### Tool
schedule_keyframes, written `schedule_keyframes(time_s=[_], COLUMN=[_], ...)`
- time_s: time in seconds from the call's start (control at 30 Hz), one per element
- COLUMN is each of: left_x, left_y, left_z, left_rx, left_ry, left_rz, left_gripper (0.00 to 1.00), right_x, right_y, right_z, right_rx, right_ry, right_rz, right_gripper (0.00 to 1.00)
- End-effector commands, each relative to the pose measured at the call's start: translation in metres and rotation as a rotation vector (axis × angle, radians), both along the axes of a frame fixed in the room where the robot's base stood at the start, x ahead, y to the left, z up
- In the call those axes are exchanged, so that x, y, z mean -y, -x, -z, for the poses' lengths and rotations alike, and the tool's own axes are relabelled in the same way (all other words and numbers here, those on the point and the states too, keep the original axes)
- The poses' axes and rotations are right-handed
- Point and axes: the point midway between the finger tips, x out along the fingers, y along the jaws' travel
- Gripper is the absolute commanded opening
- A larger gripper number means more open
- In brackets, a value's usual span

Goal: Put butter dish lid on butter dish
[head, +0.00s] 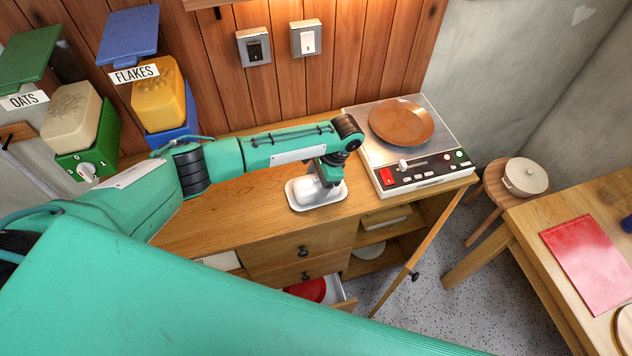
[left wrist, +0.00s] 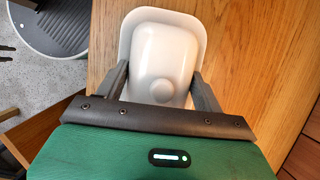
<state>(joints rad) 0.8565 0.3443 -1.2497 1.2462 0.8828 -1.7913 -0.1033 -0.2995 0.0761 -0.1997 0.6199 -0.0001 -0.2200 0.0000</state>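The white butter dish (head: 298,204) stands on the wooden counter, left of the scale-like appliance. Its white lid (head: 307,187) sits inside the dish rim, partly hidden by my left gripper (head: 326,188). In the left wrist view, the lid (left wrist: 161,60) with its round knob lies within the rim of the dish (left wrist: 199,32). My left gripper (left wrist: 161,88) is open, with one finger on each side of the lid and visible gaps beside it. The exact seating of the lid is hard to see. My right gripper is not in view.
The appliance (head: 408,160) with a brown plate (head: 401,122) stands close on the right. Yellow and cream dispensers (head: 158,105) are at the back left. Below, a drawer (head: 341,302) and a cabinet door (head: 418,255) are open. Counter left of the dish is clear.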

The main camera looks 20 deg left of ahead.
Motion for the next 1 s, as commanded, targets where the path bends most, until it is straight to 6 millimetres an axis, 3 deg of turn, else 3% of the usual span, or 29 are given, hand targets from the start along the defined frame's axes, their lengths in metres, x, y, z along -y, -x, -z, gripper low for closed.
schedule_keyframes(time_s=[0.03,0.1,0.53,0.83,1.0], left_x=[0.0,0.0,0.004,0.025,0.033], left_y=[0.0,0.0,-0.003,-0.018,-0.024], left_z=[0.0,0.0,-0.011,-0.07,-0.101], left_rx=[0.0,0.0,0.002,0.004,0.003], left_ry=[0.0,0.0,0.002,0.003,-0.001], left_rz=[0.0,0.0,0.0,0.002,0.001], left_gripper=[0.79,0.89,0.89,0.89,0.89], right_x=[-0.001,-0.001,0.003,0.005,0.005], right_y=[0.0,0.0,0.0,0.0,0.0], right_z=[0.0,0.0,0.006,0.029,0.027], right_rx=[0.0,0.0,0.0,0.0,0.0], right_ry=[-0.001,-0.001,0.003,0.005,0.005], right_rz=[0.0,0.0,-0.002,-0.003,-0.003], right_gripper=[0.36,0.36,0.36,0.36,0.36])
